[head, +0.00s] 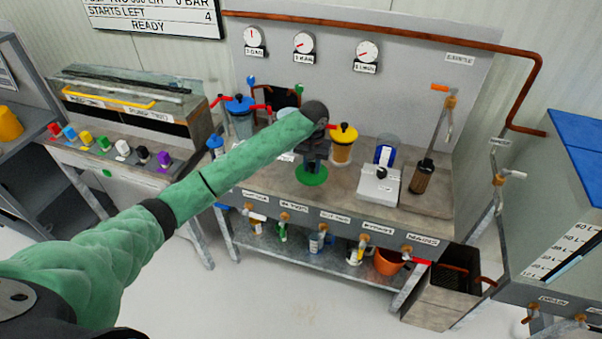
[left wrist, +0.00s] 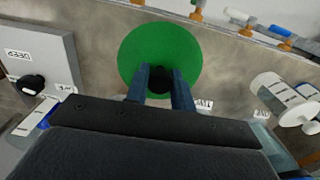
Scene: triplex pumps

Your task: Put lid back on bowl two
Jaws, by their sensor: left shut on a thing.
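A green round lid (head: 312,175) with a black knob shows low over the grey bench top. My left gripper (head: 314,158) is shut on the knob. The left wrist view shows the same lid (left wrist: 143,50) from above, with the knob between the two fingers (left wrist: 160,88). I cannot tell whether the lid touches the bench. A clear bowl with a yellow lid (head: 343,133) stands just right of the gripper. A bowl with a blue lid (head: 240,104) stands at the left of the bench. My arm hides the space between these two, and I see no uncovered bowl there. My right gripper is not in view.
A white box with a black knob (head: 380,183) and a blue-and-clear cylinder (head: 385,150) stand to the right. Several taps line the bench's front edge. Three gauges hang on the back panel (head: 420,70). An orange pot (head: 389,262) sits on the lower shelf.

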